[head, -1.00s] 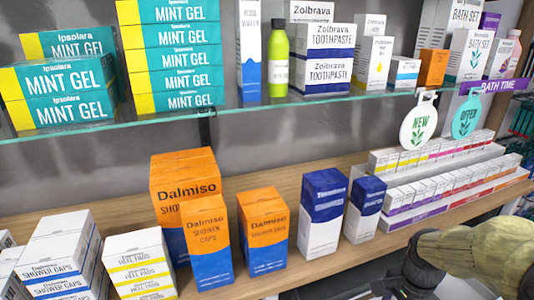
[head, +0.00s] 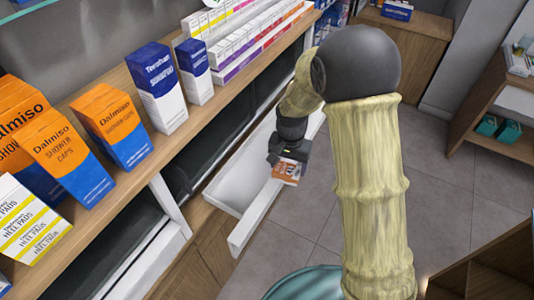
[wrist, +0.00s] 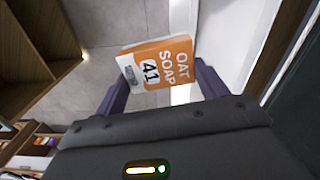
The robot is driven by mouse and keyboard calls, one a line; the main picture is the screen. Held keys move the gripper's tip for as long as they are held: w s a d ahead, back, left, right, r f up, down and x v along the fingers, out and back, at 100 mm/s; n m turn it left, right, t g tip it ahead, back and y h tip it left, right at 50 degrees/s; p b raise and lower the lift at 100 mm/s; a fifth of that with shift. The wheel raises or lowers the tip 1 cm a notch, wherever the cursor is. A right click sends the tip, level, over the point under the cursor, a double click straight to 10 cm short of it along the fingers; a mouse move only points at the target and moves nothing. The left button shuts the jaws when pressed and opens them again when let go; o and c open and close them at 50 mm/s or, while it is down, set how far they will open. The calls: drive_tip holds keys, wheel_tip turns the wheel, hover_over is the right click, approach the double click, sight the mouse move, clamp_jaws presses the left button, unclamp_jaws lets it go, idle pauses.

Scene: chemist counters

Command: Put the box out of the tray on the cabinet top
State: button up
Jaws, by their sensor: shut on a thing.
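My gripper (head: 288,158) is shut on a small orange and white box (head: 287,172), held at the right edge of the open white drawer-like tray (head: 262,216). The wooden counter top (head: 205,112), which may be the cabinet top, runs above and to the left of the tray.
Blue-and-white boxes (head: 156,86) and orange-and-blue boxes (head: 110,126) stand along the counter. A rack of small cartons (head: 245,45) is at its far end. A wooden cabinet (head: 400,50) with a blue box on top stands at the back.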

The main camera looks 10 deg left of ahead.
drive_tip(key=d+f+n+b, duration=0.1)
drive_tip(key=d+f+b, duration=0.4)
drive_tip(key=d+f, duration=0.3)
drive_tip(key=w+d+f+n+b, duration=0.1)
drive_tip(key=d+f+b, duration=0.4)
drive_tip(key=f, duration=0.8)
drive_tip(key=d, duration=0.3)
drive_tip(key=shift+f+n, duration=0.3)
drive_tip(key=shift+f, duration=0.05)
